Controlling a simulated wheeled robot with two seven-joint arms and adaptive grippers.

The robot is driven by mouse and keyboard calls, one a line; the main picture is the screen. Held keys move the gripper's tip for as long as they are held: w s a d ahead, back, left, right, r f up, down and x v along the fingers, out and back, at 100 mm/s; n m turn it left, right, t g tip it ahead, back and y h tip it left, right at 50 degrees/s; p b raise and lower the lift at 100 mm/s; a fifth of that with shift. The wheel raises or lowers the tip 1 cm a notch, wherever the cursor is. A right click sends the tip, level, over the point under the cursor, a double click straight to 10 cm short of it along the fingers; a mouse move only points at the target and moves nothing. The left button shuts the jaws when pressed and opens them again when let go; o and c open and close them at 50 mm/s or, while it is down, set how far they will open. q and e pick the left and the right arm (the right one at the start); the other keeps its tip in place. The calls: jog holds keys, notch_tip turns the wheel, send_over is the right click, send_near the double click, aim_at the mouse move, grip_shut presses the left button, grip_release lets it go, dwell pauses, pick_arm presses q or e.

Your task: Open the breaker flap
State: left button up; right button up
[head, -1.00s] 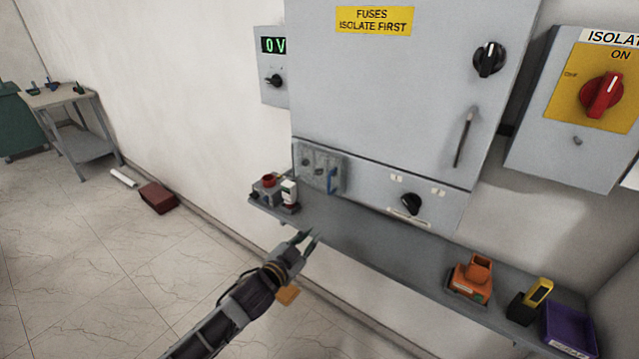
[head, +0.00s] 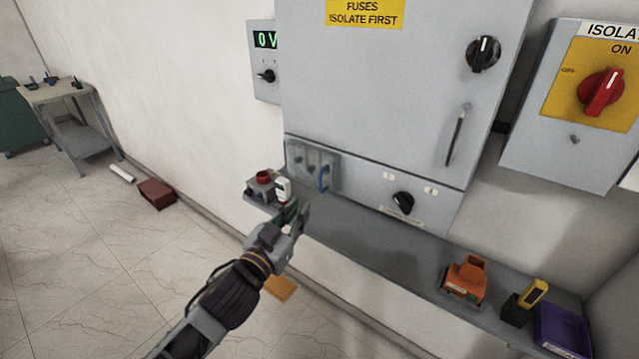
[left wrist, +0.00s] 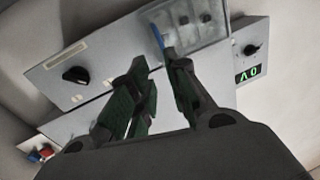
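The breaker flap (head: 308,163) is a small translucent grey cover at the lower left of the big grey cabinet, with a blue handle (head: 324,178) on its right side. It looks closed, with dark shapes faintly visible behind it. In the left wrist view the flap (left wrist: 197,40) is at the top, its blue handle (left wrist: 158,37) along its left edge. My left gripper (head: 298,212) is below the flap, over the shelf, apart from the handle. Its green-padded fingers (left wrist: 160,90) are spread with nothing between them. My right gripper is not in view.
A grey shelf (head: 370,238) runs under the cabinet (head: 385,90). A grey box with a red top (head: 262,184) and a white item (head: 283,188) stand at its left end. An orange device (head: 465,279), a yellow-black tool (head: 524,303) and a purple bin (head: 563,328) are at the right.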

pick_arm(q)
jog(key=shift+a+f+n, duration=0.1)
jog(key=shift+f+n, duration=0.1)
jog(key=shift+n, duration=0.4)
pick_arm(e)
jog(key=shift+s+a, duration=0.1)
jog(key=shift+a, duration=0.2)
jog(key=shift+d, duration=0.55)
pick_arm(q)
jog(key=shift+w, duration=0.15)
jog(key=shift+w, duration=0.1)
jog(key=p, duration=0.1)
send_near(320, 184)
jog(key=shift+x, duration=1.35)
jog(key=shift+p+x, duration=0.7)
jog(key=shift+x, duration=3.15)
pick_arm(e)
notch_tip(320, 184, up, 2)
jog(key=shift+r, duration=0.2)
